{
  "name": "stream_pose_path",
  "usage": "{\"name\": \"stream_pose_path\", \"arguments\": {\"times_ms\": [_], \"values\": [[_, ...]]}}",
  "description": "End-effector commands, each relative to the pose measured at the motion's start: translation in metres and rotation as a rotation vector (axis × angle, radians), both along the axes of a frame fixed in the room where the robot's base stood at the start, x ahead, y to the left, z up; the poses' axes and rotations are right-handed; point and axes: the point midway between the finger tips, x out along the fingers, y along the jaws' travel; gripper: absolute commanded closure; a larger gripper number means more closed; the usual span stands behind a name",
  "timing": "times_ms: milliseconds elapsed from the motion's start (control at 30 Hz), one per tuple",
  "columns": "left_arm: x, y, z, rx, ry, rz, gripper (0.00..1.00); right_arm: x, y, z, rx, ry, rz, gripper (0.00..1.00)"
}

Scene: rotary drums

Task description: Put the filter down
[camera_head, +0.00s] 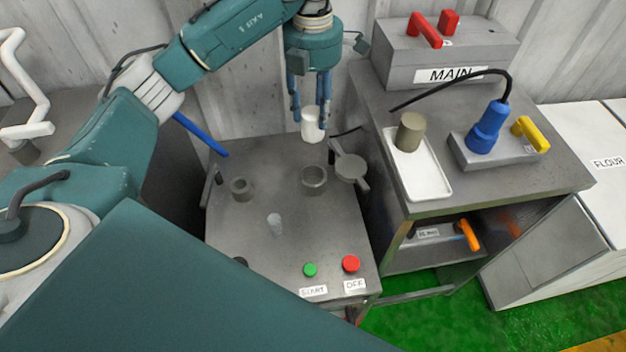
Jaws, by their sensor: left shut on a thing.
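My left gripper (311,115) comes down from the top with its fingers pointing downward. It is shut on a white, cup-like cylinder, the filter (311,126), which is held upright. The filter is in the air near the back edge of the grey machine table (340,235). In the picture it is above an open round metal holder (314,181), apart from it. A round grey lid (351,167) on a hinge stands open to the right of the holder. My right gripper is not in view.
A smaller ring fitting (241,189) and a pale smear (275,222) are on the machine table, with a green button (310,269) and red button (351,263) in front. At right, a bench carries a white tray (432,181) with a grey-brown cylinder (410,132) and a blue plug (487,130).

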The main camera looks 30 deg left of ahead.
Motion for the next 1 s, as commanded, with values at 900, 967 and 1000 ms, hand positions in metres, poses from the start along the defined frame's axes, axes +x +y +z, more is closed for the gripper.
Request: {"name": "stream_pose_path", "arguments": {"times_ms": [900,967,1000], "values": [[-0.002,-0.001,-0.169,-0.001,0.005,-0.002,0.87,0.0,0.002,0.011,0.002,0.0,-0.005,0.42],[-0.002,-0.001,-0.179,-0.001,0.006,-0.002,0.87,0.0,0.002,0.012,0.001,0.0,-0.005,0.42],[-0.002,-0.001,-0.185,-0.001,0.005,-0.002,0.87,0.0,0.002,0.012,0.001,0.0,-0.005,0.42]]}}
